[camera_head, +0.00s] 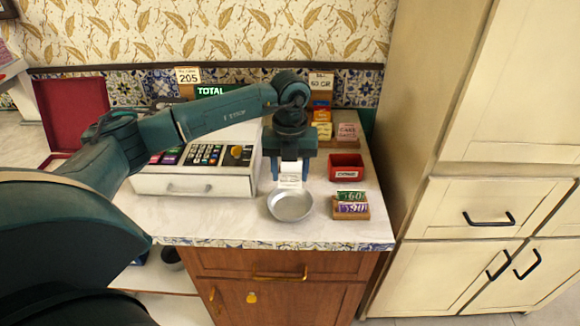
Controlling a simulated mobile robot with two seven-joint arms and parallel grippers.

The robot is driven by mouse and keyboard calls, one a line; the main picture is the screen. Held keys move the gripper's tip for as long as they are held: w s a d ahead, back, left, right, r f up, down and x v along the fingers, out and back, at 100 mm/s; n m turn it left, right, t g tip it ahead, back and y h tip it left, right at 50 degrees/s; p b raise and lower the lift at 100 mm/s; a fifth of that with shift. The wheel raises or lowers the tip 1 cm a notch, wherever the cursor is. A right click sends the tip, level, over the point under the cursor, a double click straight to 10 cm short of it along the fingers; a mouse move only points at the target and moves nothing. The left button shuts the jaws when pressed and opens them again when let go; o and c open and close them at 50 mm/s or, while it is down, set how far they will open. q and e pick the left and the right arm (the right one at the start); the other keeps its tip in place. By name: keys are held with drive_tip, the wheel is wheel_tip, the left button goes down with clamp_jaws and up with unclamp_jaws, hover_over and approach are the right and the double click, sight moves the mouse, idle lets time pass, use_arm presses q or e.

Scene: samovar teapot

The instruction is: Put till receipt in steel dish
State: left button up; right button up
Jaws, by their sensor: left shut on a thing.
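My left gripper (290,171) points down over the counter, just behind the steel dish. It is shut on the till receipt (290,182), a small white slip with faint print that hangs below the fingers. The steel dish (291,207) is a round, shallow grey bowl near the counter's front edge. The receipt's lower end overlaps the dish's back rim in this view; I cannot tell whether they touch. My right gripper is not in view.
A cash register (203,183) stands left of the dish, partly behind my arm. A red box (346,167) and a wooden block with tickets (351,206) are to the right. A tall cream cabinet (475,150) bounds the right side.

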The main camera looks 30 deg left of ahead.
sight(290, 187)
use_arm(q)
wheel_tip(290, 187, down, 3)
drive_tip(key=shift+f+b, duration=0.1)
drive_tip(key=shift+b, duration=0.75)
drive_tip(key=shift+f+b, duration=0.6)
drive_tip(key=shift+f, duration=0.5)
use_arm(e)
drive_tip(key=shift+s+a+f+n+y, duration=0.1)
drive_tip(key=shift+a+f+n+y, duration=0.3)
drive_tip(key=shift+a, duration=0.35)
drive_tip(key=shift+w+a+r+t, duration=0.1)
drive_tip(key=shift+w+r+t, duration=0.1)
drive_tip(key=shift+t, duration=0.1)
use_arm(q)
drive_tip(key=o, duration=1.4)
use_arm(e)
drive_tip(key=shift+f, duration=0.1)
use_arm(q)
drive_tip(key=shift+r, duration=0.15)
